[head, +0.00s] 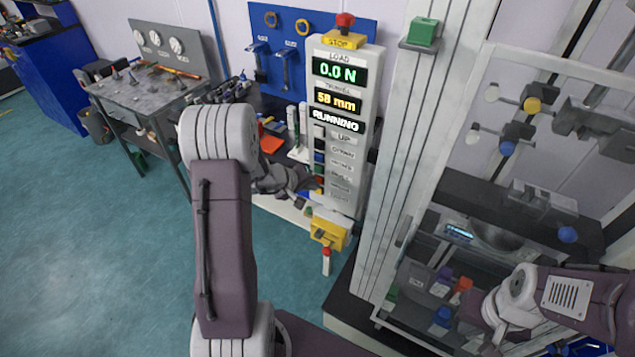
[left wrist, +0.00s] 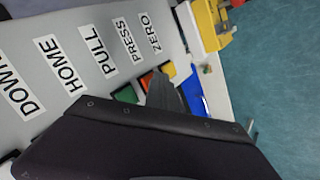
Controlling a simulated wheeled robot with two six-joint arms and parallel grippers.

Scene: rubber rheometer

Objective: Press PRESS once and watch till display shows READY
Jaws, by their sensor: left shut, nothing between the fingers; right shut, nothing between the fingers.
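The control panel (head: 342,120) stands upright in the head view. Its display reads 0.0 N, 58 mm and RUNNING (head: 336,121). The PRESS label (left wrist: 128,40) shows clearly in the left wrist view, beside an orange-red button (left wrist: 149,80). My left gripper (head: 306,186) is shut and empty at the lower left side of the panel, by the lower buttons. Its dark fingers (left wrist: 163,95) point to the button column in the left wrist view; whether they touch a button I cannot tell.
A red STOP knob (head: 345,19) tops the panel. A tall pale machine frame (head: 411,150) with clear panels stands to the right. A yellow block (head: 328,231) sits below the panel. A grey side table (head: 150,88) is at left. The teal floor (head: 100,230) is open.

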